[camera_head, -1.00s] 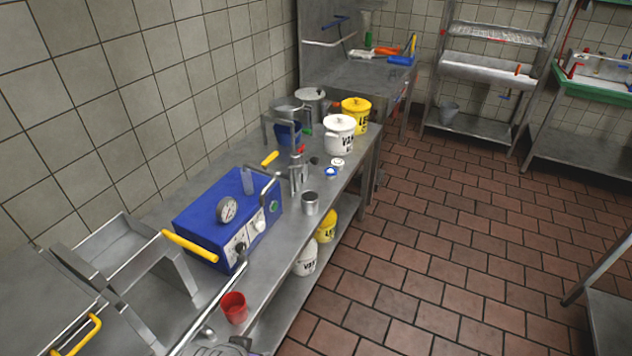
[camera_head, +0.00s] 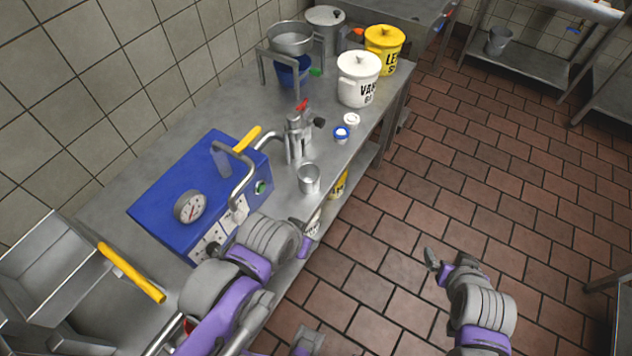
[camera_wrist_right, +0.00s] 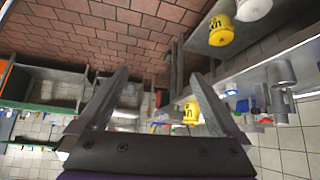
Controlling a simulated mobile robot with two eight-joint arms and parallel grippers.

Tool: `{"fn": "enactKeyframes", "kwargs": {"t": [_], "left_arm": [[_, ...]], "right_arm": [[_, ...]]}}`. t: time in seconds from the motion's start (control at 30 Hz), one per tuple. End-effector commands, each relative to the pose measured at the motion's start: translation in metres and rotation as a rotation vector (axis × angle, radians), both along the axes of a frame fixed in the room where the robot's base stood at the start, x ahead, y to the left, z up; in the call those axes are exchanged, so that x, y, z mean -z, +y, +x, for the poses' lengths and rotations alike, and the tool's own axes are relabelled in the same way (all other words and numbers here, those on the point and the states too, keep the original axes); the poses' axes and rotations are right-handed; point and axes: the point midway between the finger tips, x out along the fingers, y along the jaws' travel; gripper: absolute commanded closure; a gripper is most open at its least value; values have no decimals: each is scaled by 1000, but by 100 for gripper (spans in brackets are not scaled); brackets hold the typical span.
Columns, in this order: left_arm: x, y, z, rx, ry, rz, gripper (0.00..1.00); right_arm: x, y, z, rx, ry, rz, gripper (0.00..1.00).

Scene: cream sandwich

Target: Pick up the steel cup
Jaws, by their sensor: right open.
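The steel cup (camera_head: 308,179) stands upright on the steel table, near its front edge, right of the blue machine. In the right wrist view, which is upside down, the cup (camera_wrist_right: 283,73) shows at the far right. My right gripper (camera_head: 432,257) is over the floor, right of the table and well apart from the cup. In the wrist view its fingers (camera_wrist_right: 158,78) are spread with nothing between them. My left arm reaches over the table front. Its gripper (camera_head: 309,240) is just below the cup in the picture, partly hidden, and its jaws are unclear.
The blue machine (camera_head: 180,206) with a gauge stands left of the cup. A metal dispenser (camera_head: 296,140) stands close behind it. Small lidded jars (camera_head: 341,134), a white bucket (camera_head: 357,82) and a yellow bucket (camera_head: 385,48) stand farther back. The tiled floor (camera_head: 470,180) is clear.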

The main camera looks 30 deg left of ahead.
Motion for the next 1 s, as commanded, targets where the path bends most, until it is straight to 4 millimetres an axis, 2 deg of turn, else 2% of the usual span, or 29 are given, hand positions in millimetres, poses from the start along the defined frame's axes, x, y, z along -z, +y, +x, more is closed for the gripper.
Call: {"fn": "enactKeyframes", "kwargs": {"t": [0.03,0.1,0.2,0.3,0.43,0.6,0.7,0.83,1.0], "left_arm": [[14,0,-3,0,6,0,50],[23,0,-5,0,10,0,50],[35,0,-7,0,14,0,50],[47,0,-9,0,18,0,50],[62,0,-10,0,23,0,50],[77,0,-11,0,27,0,50],[82,0,-12,0,29,0,50],[87,0,-12,0,30,0,50],[78,0,-11,0,27,0,50]], "right_arm": [[14,23,21,-46,-55,10,0],[24,52,45,-100,-140,27,0],[39,99,72,-176,-259,63,0],[55,150,88,-255,-376,109,0],[78,216,92,-353,-523,181,0],[102,282,75,-450,-673,277,0],[112,307,61,-492,-736,321,0],[119,325,48,-522,-784,359,0],[118,340,53,-534,-806,373,0]]}}
